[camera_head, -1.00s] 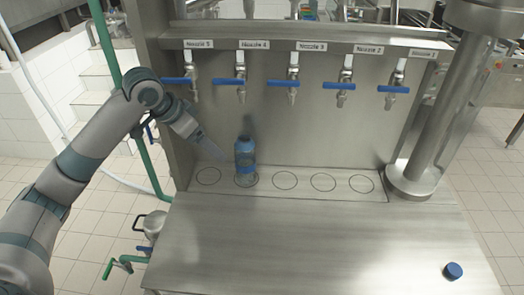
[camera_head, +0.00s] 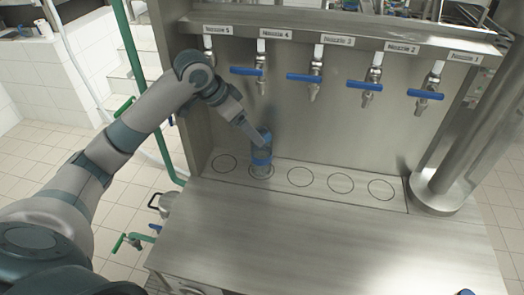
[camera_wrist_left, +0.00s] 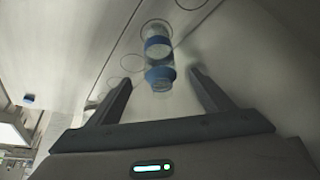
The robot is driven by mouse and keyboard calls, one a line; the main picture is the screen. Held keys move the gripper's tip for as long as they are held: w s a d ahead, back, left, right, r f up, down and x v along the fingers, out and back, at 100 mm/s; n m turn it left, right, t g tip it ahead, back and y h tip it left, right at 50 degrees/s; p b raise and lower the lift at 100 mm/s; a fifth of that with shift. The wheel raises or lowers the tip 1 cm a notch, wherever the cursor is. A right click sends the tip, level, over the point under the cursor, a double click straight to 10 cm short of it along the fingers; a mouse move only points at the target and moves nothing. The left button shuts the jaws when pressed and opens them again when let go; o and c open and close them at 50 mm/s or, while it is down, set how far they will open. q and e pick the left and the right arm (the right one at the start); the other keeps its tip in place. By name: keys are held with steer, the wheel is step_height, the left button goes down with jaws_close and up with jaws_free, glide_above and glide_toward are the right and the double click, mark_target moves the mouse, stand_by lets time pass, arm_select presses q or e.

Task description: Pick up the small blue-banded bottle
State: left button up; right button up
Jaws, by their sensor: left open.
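The small blue-banded bottle (camera_head: 261,158) stands upright on the second ring from the left, below Nozzle 4. It has a clear greyish body with blue parts. In the left wrist view the bottle (camera_wrist_left: 158,43) appears just ahead of the fingertips, in line with the gap between them. My left gripper (camera_head: 254,134) is at the bottle's upper part and hides some of it in the head view. In the left wrist view its two fingers (camera_wrist_left: 161,80) are apart, with nothing held. I cannot tell whether a finger touches the bottle. My right gripper is not in view.
Several taps with blue handles (camera_head: 246,71) hang from the steel back panel above the rings. A steel column (camera_head: 470,125) stands at the right. A blue cap (camera_head: 467,292) lies at the counter's front right. The steel counter (camera_head: 320,235) is otherwise clear in front.

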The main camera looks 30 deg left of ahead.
mark_target(261, 149)
arm_select(q)
steer(key=p+x, duration=0.1)
steer(key=x, duration=0.3)
steer(key=shift+w+f+p, duration=0.1)
steer(key=shift+f+p, duration=0.05)
steer(key=shift+p, duration=0.25)
steer(key=shift+w+d+f, duration=0.1)
steer(key=shift+f, duration=0.15)
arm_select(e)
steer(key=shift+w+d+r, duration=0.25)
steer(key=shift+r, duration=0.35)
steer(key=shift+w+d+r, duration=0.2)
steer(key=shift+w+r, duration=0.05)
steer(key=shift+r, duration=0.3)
arm_select(q)
steer(key=shift+f, duration=0.1)
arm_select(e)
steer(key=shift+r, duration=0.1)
arm_select(q)
steer(key=p+x, duration=0.3)
steer(key=x, duration=0.2)
steer(key=shift+f, duration=0.15)
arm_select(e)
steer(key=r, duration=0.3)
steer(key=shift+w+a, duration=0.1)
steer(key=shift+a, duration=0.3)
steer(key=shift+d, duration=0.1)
